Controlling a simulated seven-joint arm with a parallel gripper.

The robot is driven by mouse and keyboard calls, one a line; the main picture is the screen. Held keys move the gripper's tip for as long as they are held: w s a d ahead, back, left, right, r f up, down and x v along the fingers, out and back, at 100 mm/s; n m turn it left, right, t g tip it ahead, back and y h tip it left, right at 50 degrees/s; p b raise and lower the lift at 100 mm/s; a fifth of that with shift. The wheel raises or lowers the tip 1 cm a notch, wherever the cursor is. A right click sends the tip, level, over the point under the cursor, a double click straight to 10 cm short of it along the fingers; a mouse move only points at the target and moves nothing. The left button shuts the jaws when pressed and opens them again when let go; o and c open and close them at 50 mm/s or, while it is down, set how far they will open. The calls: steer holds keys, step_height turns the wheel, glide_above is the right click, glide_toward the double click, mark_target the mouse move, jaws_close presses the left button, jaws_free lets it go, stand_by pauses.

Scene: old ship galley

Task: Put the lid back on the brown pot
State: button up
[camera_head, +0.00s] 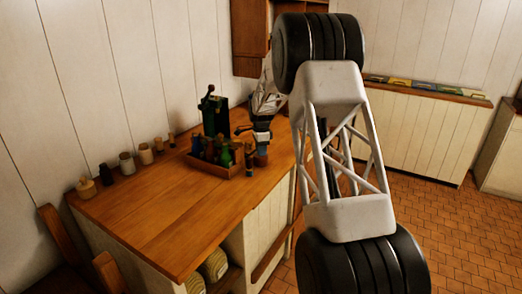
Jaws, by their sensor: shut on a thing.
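My gripper (262,143) is beyond the crate, at the right part of the wooden counter, pointing down. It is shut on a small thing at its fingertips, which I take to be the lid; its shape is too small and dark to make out. A small brown pot (261,159) shows directly below the fingers. I cannot tell whether the held thing touches its rim. Part of my own arm covers the area just right of the gripper.
A wooden crate (228,174) with several bottles stands left of the gripper, with a dark green box-like grinder (214,115) behind it. The counter's front left (160,235) is clear.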

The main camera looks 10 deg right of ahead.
steer(key=o, duration=1.5)
steer(key=shift+c, duration=0.2)
steer(key=shift+r, duration=0.1)
steer(key=shift+r, duration=3.35)
jaws_close()
